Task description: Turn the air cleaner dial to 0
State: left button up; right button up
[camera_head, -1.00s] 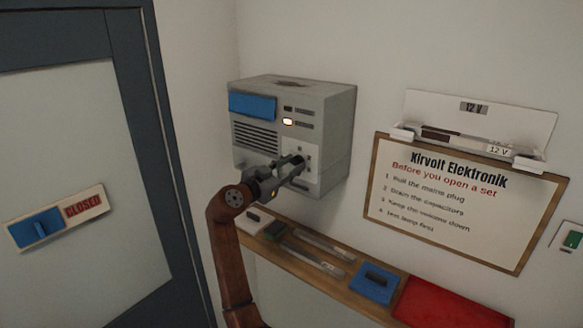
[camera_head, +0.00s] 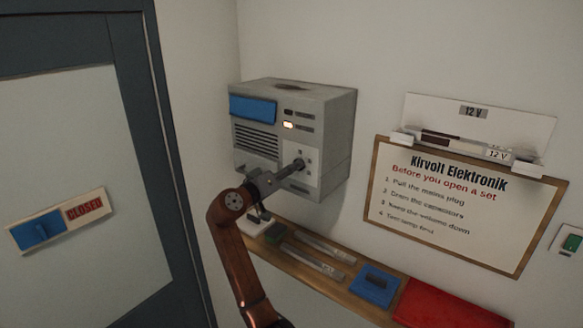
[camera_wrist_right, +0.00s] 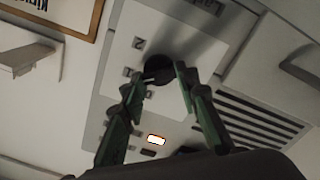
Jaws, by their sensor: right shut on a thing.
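The air cleaner (camera_head: 335,120) is a grey box on the wall, with a blue panel, vent slots and a lit lamp. Its dial (camera_wrist_right: 158,68) is a dark round knob on a pale plate with small number labels; a "2" is readable in the right wrist view. The dial's pointer cannot be made out. My right gripper (camera_head: 296,166) is at the plate in the head view. In the right wrist view its green-padded fingers (camera_wrist_right: 158,78) are closed around the dial, one on each side. My left gripper is not in view.
Below the air cleaner, a wooden shelf (camera_head: 331,284) holds tools, a blue block (camera_head: 375,284) and a red mat (camera_head: 447,303). A framed notice (camera_head: 450,205) hangs to the right, with a small rack (camera_head: 470,143) above it. A door (camera_head: 75,160) is at the left.

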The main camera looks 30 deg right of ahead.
jog(key=n+p, duration=0.4)
jog(key=n, duration=0.6)
jog(key=shift+w+p, duration=0.1)
jog(key=shift+p, duration=0.25)
jog(key=shift+n, duration=0.3)
jog(key=o, duration=1.1)
jog(key=shift+w, duration=0.1)
jog(key=shift+o, duration=0.3)
jog(key=shift+f, duration=0.1)
jog(key=shift+a, duration=0.15)
jog(key=v, duration=1.2)
